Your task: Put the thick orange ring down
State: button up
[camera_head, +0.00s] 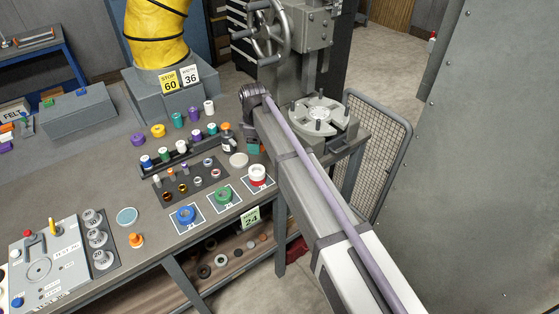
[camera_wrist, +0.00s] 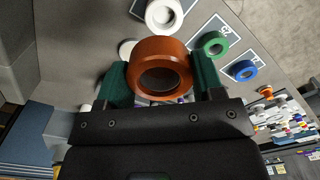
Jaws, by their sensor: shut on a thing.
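The thick orange ring (camera_wrist: 163,53) is held between the two green fingers of my gripper (camera_wrist: 161,80) in the wrist view, its hole facing the camera. In the head view my gripper (camera_head: 254,146) is at the right end of the bench, near the white disc. The ring itself is hidden there or too small to make out. On square mats on the bench stand a blue ring (camera_head: 186,215), a green ring (camera_head: 223,196) and a white ring above red (camera_head: 257,174). In the wrist view the white ring (camera_wrist: 163,14) lies just beyond the held ring.
A rack (camera_head: 181,153) and a dark tray (camera_head: 188,182) with several small coloured parts lie left of my gripper. A flat white disc (camera_head: 239,160) is close by. A bottle (camera_head: 227,134) stands behind it. A grey machine with a round table (camera_head: 320,118) is to the right.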

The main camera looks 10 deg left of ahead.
aim_at(256, 165)
jog(key=shift+s+a+f, duration=0.2)
jog(key=shift+s+a, duration=0.05)
notch_tip(256, 165, down, 10)
jog(key=b, duration=1)
jog(key=shift+s+r, duration=0.1)
jog(key=shift+r, duration=0.2)
jog(key=shift+c, duration=0.4)
jog(key=shift+f, duration=0.3)
jog(key=o, duration=1.2)
jog(key=shift+r, duration=0.1)
jog(key=shift+c, duration=0.2)
notch_tip(256, 165, up, 13)
jog(key=p, duration=1.2)
jog(key=shift+f, duration=0.25)
jog(key=shift+f, duration=0.1)
